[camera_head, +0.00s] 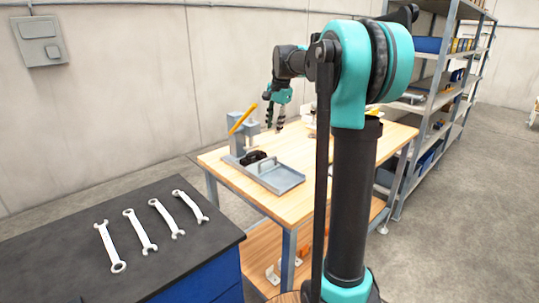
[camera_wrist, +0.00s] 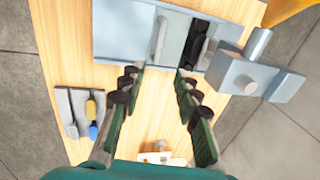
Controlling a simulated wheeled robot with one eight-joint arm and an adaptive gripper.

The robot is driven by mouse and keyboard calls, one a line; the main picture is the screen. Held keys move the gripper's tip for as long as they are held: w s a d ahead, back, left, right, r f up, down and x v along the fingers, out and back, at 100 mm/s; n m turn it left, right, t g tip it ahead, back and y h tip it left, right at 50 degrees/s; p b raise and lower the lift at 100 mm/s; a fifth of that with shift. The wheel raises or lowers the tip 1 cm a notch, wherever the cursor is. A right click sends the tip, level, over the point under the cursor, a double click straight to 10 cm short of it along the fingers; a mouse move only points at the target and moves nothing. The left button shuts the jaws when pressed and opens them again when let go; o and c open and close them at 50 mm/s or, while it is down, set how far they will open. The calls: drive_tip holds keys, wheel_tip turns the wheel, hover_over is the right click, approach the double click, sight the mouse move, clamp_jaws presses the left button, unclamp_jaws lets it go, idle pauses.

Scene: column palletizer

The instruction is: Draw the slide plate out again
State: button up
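The slide plate (camera_head: 283,182) is a flat grey plate with an upright handle (camera_head: 263,164), on the wooden table at the foot of a grey press-like fixture (camera_head: 239,138). A black part (camera_head: 252,156) sits between handle and fixture. In the wrist view the plate (camera_wrist: 118,32), its pale handle (camera_wrist: 160,36) and the dark part (camera_wrist: 196,40) show at the top. My gripper (camera_head: 274,126) hangs above the table with its fingers spread apart and empty. In the wrist view its fingertips (camera_wrist: 156,76) lie below the handle in the picture, apart from it.
An orange lever (camera_head: 241,120) rises from the fixture. A small grey tray (camera_wrist: 70,120) with yellow and blue items lies on the wooden table (camera_head: 219,167). Several wrenches lie on a dark bench (camera_head: 70,245) at left. Shelving (camera_head: 440,100) stands at right.

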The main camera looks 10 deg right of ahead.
sight(269, 158)
drive_tip(key=f, duration=0.4)
drive_tip(key=w+a+f, duration=0.1)
drive_tip(key=f, duration=0.4)
drive_tip(key=w+f, duration=0.1)
drive_tip(key=f, duration=0.3)
drive_tip(key=shift+w+a+f, duration=0.1)
drive_tip(key=shift+a+f, duration=0.2)
clamp_jaws()
